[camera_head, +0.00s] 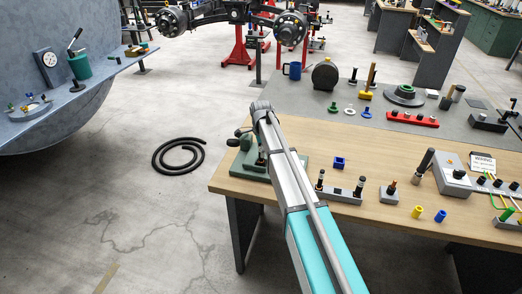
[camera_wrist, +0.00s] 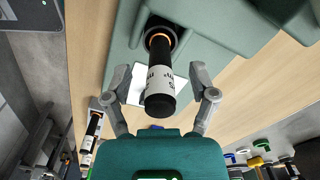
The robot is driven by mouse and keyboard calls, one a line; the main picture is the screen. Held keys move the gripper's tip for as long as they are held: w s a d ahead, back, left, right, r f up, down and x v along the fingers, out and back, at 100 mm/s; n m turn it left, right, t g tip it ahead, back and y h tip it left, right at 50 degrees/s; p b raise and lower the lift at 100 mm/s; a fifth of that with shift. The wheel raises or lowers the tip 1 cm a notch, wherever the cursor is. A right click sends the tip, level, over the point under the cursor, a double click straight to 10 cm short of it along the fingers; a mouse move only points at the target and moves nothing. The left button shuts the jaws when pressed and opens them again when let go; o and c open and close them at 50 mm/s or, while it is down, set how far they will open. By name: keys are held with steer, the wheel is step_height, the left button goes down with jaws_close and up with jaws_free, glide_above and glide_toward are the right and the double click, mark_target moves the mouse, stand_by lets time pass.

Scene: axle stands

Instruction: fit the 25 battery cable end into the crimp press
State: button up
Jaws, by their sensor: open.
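In the wrist view a black cable end (camera_wrist: 160,96) with a white label stands in the round opening of the green crimp press (camera_wrist: 118,90). A copper-coloured ring shows where it enters the opening. The label is only partly readable, so I cannot tell its size. My gripper (camera_wrist: 160,78) is open, with one finger on each side of the cable end and gaps on both sides. In the head view the press (camera_head: 291,163) is on the workbench's left end, partly hidden behind my arm; the gripper and that cable end are hidden there.
A grey rack (camera_head: 338,195) with dark cable ends stands right of the press, near a blue block (camera_head: 340,162). A grey block (camera_head: 389,197), yellow and blue pieces and a tester box (camera_head: 452,180) stand farther right. A black coil (camera_head: 179,156) lies on the floor.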

steer(key=shift+r, duration=0.1)
step_height(320, 180, up, 15)
steer(key=p, duration=1.5)
steer(key=s+d, duration=0.3)
steer(key=d, duration=0.3)
steer(key=s+d+f+b, duration=0.1)
steer(key=s+d, duration=0.2)
steer(key=d, duration=0.3)
steer(key=shift+s+d+f, duration=0.25)
steer(key=shift+s+f, duration=0.05)
steer(key=shift+s, duration=0.05)
stand_by(0.5)
steer(key=s+f+n+b, duration=0.6)
steer(key=s+n, duration=0.2)
steer(key=s, duration=0.4)
steer(key=s+f+n+b, duration=0.7)
steer(key=s+n, duration=0.1)
steer(key=s, duration=0.4)
steer(key=shift+s+d+b, duration=0.2)
steer(key=shift+s+b, duration=0.1)
steer(key=shift+s, duration=0.05)
